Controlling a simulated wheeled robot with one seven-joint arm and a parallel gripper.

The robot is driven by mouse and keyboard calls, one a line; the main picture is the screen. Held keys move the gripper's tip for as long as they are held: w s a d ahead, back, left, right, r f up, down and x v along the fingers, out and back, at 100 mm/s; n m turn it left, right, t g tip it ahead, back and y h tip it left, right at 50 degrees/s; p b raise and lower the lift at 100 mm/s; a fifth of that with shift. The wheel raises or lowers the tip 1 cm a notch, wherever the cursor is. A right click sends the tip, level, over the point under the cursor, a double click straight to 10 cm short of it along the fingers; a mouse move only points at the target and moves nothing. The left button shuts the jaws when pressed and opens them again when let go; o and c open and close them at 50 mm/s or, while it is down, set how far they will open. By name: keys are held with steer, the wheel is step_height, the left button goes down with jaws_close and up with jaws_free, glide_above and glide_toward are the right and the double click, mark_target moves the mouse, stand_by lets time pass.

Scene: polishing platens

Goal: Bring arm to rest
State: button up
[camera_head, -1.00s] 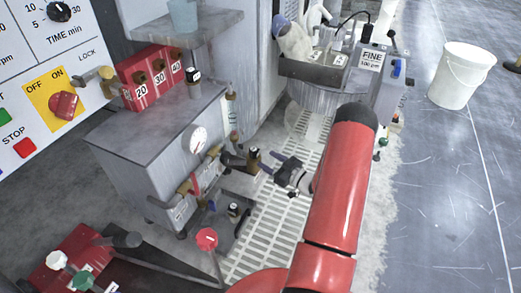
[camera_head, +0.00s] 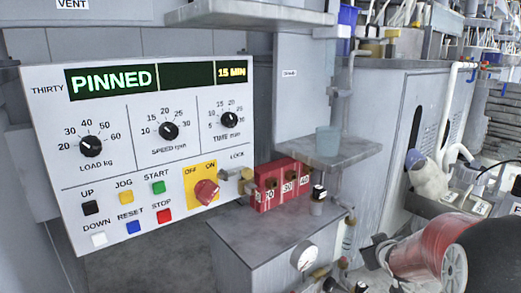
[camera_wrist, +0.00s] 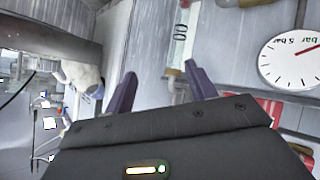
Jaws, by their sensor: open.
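My gripper (camera_wrist: 159,76) shows in the wrist view with its two dark purple fingers spread apart. It is open and nothing is between the fingers. A grey cabinet wall and a small tube with a brass fitting lie beyond the fingers. In the head view my red arm (camera_head: 425,250) shows at the lower right, with a dark round joint end close to the camera. The gripper itself is not seen in the head view.
A control panel (camera_head: 150,140) reading PINNED and 15 MIN fills the left. A grey cabinet (camera_head: 265,235) with a pressure gauge (camera_head: 304,256) and a red numbered block (camera_head: 283,183) stands left of the arm. A shelf (camera_head: 335,150) holds a pale cup (camera_head: 328,140). The gauge also shows in the wrist view (camera_wrist: 290,58).

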steer(key=s+a+r+m+g+y, duration=0.1)
steer(key=s+a+r+g, duration=0.1)
steer(key=s+a, duration=0.5)
steer(key=s+a+r+m+g, duration=0.1)
steer(key=s+a+r, duration=0.25)
steer(key=s, duration=0.85)
steer(key=s+a+r+m+g+y, duration=0.1)
steer(key=s+a+r+g, duration=0.1)
steer(key=s+a, duration=0.55)
step_height(320, 180, up, 12)
steer(key=s+d+p, duration=0.1)
steer(key=s+p, duration=0.1)
steer(key=p, duration=1)
steer(key=shift+s+d+p, duration=0.2)
steer(key=shift+d+p, duration=0.15)
steer(key=shift+r, duration=0.1)
steer(key=shift+c, duration=0.5)
